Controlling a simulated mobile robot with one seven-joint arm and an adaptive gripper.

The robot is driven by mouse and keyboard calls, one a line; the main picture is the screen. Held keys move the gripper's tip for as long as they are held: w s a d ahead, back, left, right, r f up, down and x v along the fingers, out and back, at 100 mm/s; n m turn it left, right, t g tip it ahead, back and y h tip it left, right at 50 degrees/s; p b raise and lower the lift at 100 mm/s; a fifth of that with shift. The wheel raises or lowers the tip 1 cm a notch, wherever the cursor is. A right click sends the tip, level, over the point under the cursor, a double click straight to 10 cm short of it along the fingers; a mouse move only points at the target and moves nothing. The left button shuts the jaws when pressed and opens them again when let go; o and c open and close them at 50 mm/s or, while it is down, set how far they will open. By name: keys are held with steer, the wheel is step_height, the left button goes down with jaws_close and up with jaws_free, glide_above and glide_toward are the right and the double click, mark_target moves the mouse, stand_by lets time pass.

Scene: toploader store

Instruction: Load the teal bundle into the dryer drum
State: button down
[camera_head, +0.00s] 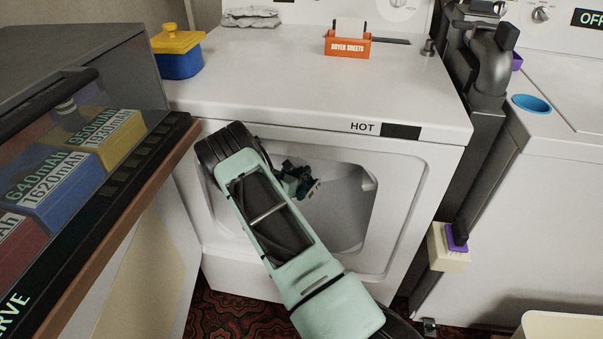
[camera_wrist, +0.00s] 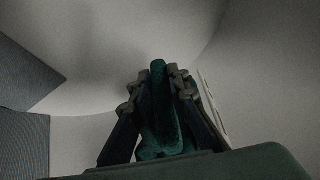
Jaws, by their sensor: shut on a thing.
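The teal bundle (camera_wrist: 158,112) stands upright between the fingers of my gripper (camera_wrist: 158,85) in the wrist view. My gripper is shut on it. Pale curved drum walls (camera_wrist: 110,40) surround them in that view. In the head view the white dryer (camera_head: 300,90) has its front opening uncovered, and the drum interior (camera_head: 345,215) shows through it. My gripper (camera_head: 300,182) is small and dark inside the opening, at its upper left. My arm hides the left part of the opening, and the bundle is hard to make out there.
An orange dryer-sheets box (camera_head: 347,45), a blue and yellow container (camera_head: 178,52) and folded grey cloth (camera_head: 250,17) are on the dryer top. A dark case with battery packs (camera_head: 70,160) is close on the left. A white washer (camera_head: 540,180) stands at right.

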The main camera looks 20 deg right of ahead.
mark_target(302, 184)
steer(key=shift+f+b, duration=2.4)
steer(key=shift+f, duration=1.6)
steer(key=shift+f, duration=0.25)
steer(key=c, duration=1.5)
jaws_free()
steer(key=shift+o, duration=0.2)
steer(key=shift+r+p, duration=2.85)
steer(key=shift+r, duration=2.15)
